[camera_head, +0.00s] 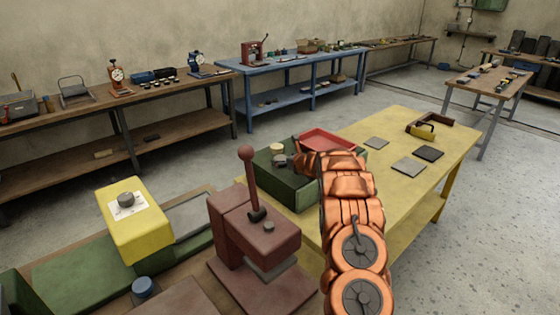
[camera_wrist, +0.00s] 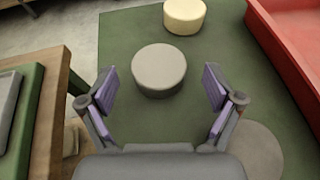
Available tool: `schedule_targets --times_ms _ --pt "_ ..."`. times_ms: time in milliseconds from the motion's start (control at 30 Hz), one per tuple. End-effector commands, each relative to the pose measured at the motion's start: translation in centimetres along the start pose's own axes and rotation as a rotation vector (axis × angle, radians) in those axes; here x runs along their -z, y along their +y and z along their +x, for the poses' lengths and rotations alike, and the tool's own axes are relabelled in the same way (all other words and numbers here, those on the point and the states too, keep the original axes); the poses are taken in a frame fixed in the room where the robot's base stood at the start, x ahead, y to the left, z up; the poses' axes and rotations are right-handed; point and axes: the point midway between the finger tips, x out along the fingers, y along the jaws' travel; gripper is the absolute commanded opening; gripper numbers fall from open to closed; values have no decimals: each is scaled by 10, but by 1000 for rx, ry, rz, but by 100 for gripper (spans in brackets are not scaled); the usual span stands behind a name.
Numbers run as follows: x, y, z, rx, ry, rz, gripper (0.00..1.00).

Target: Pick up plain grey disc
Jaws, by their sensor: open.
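The plain grey disc (camera_wrist: 159,70) is a short, smooth cylinder standing on a green surface in the wrist view. In the head view the grey disc (camera_head: 280,160) is on top of the green block (camera_head: 262,178), close to the end of my arm. My gripper (camera_wrist: 160,86) is open, its two purple-padded fingers apart to the left and right of the disc. The disc lies between and slightly beyond the fingertips, with gaps on both sides. Nothing is held. In the head view my arm hides most of the gripper.
A cream disc (camera_wrist: 184,15) stands just beyond the grey one. A red tray (camera_wrist: 290,50) is close on the right. A flat grey-brown round patch (camera_wrist: 258,152) lies at lower right, partly hidden by my gripper. A maroon press (camera_head: 250,240) stands left of my arm.

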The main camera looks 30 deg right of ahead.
Motion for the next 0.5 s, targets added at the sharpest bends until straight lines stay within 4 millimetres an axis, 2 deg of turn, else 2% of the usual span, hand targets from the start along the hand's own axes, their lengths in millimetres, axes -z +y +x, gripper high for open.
schedule_targets --times_ms 300,500 --pt "0 0 21 1 2 -2 90" --pt "0 1 26 -1 2 -1 90"
